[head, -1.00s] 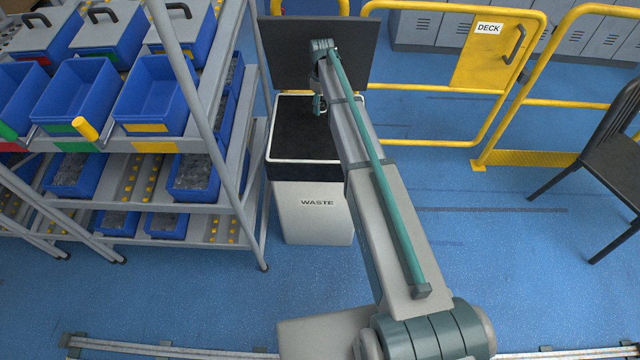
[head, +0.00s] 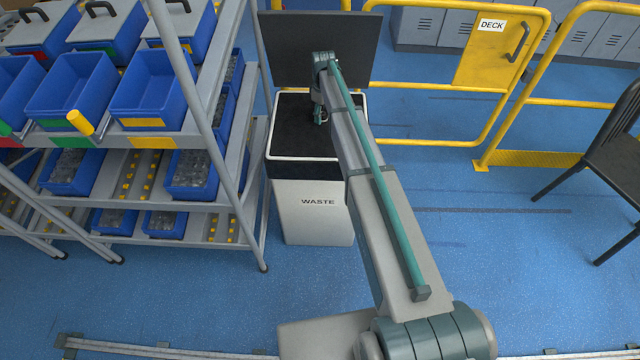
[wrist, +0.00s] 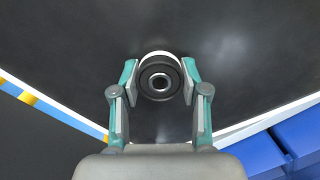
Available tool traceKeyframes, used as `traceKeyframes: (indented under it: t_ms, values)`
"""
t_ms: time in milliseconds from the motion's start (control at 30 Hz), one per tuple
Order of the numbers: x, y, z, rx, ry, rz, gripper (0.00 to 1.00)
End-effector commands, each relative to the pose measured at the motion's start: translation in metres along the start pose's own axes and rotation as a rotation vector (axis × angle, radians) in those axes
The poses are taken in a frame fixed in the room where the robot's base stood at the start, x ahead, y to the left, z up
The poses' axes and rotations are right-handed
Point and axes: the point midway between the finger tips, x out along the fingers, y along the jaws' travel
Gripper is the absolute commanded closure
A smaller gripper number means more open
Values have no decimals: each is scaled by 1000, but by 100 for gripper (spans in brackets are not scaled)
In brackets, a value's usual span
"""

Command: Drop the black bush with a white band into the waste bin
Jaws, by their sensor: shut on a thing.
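The black bush with a white band (wrist: 160,82) is between my gripper's fingertips in the wrist view. It is a round black ring with a metal centre, and part of the white band shows at its top edge. My gripper (wrist: 159,84) is shut on it, one finger at each side. In the head view my gripper (head: 319,116) is over the dark opening of the waste bin (head: 313,205), a pale box marked WASTE. The bush cannot be made out in the head view. The bin's white rim (head: 300,158) surrounds the opening.
A grey rack with blue bins (head: 150,90) is close at the left. Yellow railings (head: 440,90) run behind and right. A dark chair (head: 610,150) stands at the far right. The blue floor between is clear.

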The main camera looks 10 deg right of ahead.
Motion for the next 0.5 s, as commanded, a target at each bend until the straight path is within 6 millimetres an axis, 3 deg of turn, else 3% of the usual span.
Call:
traceKeyframes:
  t_ms: [33, 200, 500]
  values:
    - [0, 0, 0, 0, 0, 0, 54]
    - [0, 0, 0, 0, 0, 0, 26]
    - [0, 0, 0, 0, 0, 0, 26]
